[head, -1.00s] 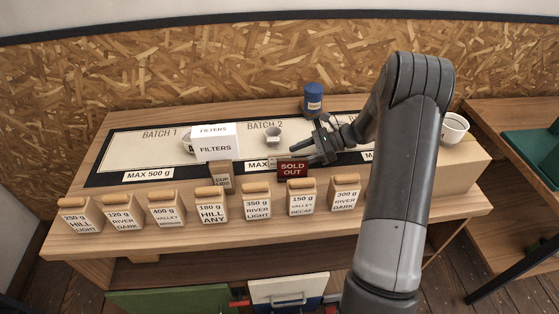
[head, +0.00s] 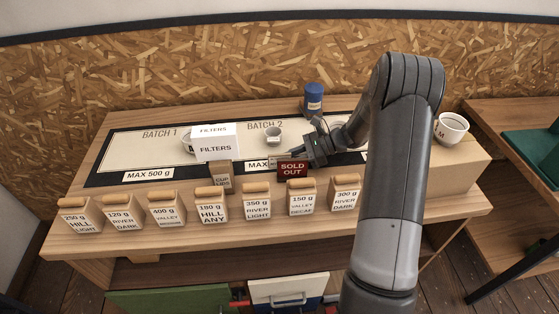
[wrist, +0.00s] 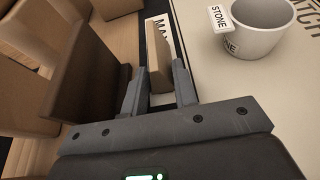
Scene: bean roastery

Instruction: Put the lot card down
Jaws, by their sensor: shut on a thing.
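My gripper (head: 294,155) is low over the bench, just behind the red SOLD OUT sign (head: 292,168). In the wrist view, the two fingers (wrist: 159,88) are shut on a thin tan piece that I take to be the lot card (wrist: 158,64). It stands upright between them, and its printed face does not show. In the head view, the sign and fingers hide most of it. Whether its lower edge touches the bench cannot be told.
A small STONE cup (wrist: 262,28) is close to the right of the fingers; it also shows in the head view (head: 273,135). The FILTERS box (head: 214,148), CUP LIDS box (head: 220,177) and blue-lidded jar (head: 313,99) stand nearby. Several labelled bins (head: 257,204) line the front.

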